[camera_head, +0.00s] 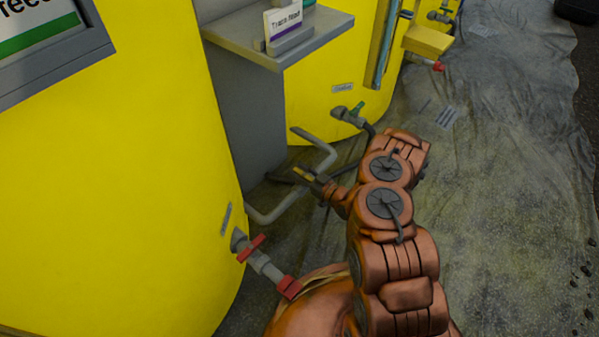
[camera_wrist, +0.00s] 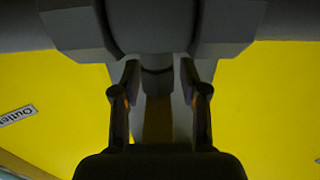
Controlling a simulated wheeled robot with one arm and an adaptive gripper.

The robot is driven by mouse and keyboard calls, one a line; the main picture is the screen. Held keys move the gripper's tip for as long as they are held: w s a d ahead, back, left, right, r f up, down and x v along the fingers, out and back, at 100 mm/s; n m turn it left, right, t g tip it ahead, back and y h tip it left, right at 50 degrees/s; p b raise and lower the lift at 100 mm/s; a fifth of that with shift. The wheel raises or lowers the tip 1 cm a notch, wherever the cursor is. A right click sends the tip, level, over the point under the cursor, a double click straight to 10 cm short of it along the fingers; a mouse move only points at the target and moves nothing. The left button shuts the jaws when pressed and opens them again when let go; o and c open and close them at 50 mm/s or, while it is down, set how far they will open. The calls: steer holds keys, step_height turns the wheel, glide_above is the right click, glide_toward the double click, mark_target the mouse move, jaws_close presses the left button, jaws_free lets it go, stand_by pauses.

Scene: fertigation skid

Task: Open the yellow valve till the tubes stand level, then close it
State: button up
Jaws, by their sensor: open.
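My gripper (camera_head: 312,178) is low between the two yellow tanks, at the grey connecting pipe. The yellow valve handle (camera_head: 302,173) shows as a small yellow piece at my fingertips. In the wrist view my gripper (camera_wrist: 160,95) is open, with one finger on each side of a dark yellow strip (camera_wrist: 157,122), apparently the handle, under the grey valve body (camera_wrist: 150,25). I cannot tell whether the fingers touch it. A sight tube (camera_head: 383,45) stands on the far tank; its level is too small to read. No other tube is clearly seen.
The near tank (camera_head: 110,190) has a red-handled outlet valve (camera_head: 250,248) close to my arm. The far tank (camera_head: 310,95) has a green-handled valve (camera_head: 357,112). A grey shelf (camera_head: 230,35) overhangs the gap. Open floor (camera_head: 500,200) lies to the right.

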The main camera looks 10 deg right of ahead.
steer(key=shift+c, duration=0.2)
jaws_close()
steer(key=p, duration=0.2)
steer(key=shift+r+p, duration=0.25)
steer(key=shift+p, duration=0.05)
